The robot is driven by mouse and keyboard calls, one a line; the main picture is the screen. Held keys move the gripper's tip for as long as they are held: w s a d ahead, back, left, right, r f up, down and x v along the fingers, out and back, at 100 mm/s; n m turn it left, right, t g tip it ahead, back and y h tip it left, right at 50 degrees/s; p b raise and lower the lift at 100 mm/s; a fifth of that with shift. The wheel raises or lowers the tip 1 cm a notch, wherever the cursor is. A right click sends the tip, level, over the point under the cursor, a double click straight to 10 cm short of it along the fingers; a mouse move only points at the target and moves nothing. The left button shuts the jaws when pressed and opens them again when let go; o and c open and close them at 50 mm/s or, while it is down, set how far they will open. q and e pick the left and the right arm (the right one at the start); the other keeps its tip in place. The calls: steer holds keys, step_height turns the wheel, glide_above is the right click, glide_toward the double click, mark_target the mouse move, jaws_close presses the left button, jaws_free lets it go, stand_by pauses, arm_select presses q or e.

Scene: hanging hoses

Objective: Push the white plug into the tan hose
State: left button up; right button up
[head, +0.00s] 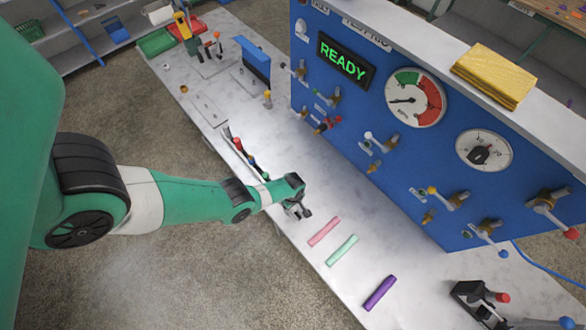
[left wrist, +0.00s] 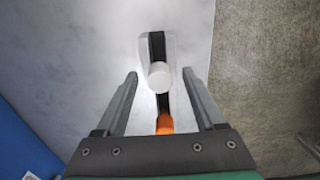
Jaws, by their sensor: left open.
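The white plug (left wrist: 159,76) shows in the left wrist view as a round white top on a dark strip, between my left gripper's fingertips. My left gripper (head: 299,211) (left wrist: 159,73) is open, low over the table, with a finger on each side of the plug and a gap to both. An orange plug (left wrist: 164,123) stands on the same strip, nearer the palm. I cannot make out the white plug in the head view. Pink (head: 324,231), mint (head: 342,250) and purple (head: 379,293) hose pieces lie on the table. I cannot make out a tan hose. My right gripper is not in view.
A blue test panel (head: 350,115) with gauges, valves and handles stands along the table's right side. A dark rack (head: 245,158) with coloured plugs runs behind my left gripper. The tabletop between panel and hoses is clear.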

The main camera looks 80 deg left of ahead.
arm_select(q)
jaws_close()
stand_by(0.4)
steer(key=shift+p, duration=0.3)
